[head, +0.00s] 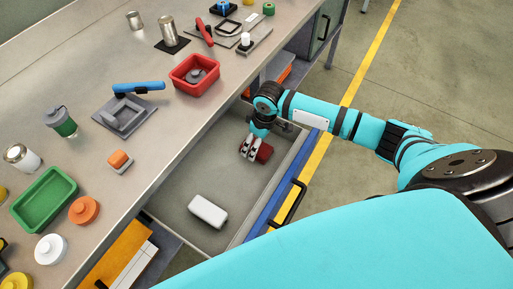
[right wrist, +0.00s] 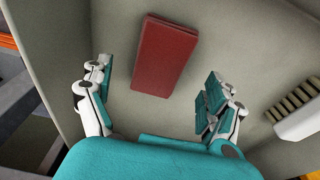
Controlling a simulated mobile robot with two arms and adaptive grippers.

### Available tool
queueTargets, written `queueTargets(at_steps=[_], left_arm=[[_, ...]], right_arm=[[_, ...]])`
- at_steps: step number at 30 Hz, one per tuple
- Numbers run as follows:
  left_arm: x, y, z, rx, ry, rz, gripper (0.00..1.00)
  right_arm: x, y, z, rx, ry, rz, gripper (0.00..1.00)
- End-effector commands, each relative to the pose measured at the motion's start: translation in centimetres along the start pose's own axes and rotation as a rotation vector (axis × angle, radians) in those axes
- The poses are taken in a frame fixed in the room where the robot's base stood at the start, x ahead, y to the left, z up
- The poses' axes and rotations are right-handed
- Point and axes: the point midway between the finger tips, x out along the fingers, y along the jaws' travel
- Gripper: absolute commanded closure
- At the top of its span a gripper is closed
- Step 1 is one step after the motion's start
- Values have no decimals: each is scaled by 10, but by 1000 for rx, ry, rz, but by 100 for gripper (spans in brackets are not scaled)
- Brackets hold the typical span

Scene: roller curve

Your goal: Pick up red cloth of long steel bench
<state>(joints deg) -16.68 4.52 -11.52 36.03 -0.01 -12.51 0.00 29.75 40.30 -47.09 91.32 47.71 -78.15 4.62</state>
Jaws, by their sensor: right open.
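The red cloth (head: 265,153) is folded into a flat rectangle and lies on the floor of an open drawer (head: 178,192) under the long steel bench (head: 150,60). In the right wrist view the cloth (right wrist: 164,52) shows whole, between and beyond the fingertips. My right gripper (head: 250,146) reaches down into the drawer over the cloth and hides part of it in the head view. In the right wrist view its fingers (right wrist: 159,84) are spread wide with nothing between them. My left gripper is not in view.
A white brush (head: 208,211) lies in the same drawer, with its bristles (right wrist: 292,104) showing in the wrist view. The drawer's front has a black handle (head: 289,203). A red bin (head: 194,74), a green tray (head: 44,199) and several small parts stand on the bench.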

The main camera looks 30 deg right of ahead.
Motion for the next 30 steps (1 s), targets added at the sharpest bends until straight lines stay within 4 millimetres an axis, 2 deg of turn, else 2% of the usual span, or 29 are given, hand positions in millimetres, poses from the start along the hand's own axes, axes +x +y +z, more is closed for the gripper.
queueTargets(at_steps=[3,6,14,27,30], left_arm=[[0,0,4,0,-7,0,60],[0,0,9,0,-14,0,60],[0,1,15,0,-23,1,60],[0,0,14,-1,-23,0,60],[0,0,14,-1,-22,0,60]], right_arm=[[17,0,1,1,-1,1,11],[25,0,1,0,1,2,11],[26,0,1,0,1,2,12],[26,0,1,0,1,2,69],[26,0,1,0,1,2,70]])
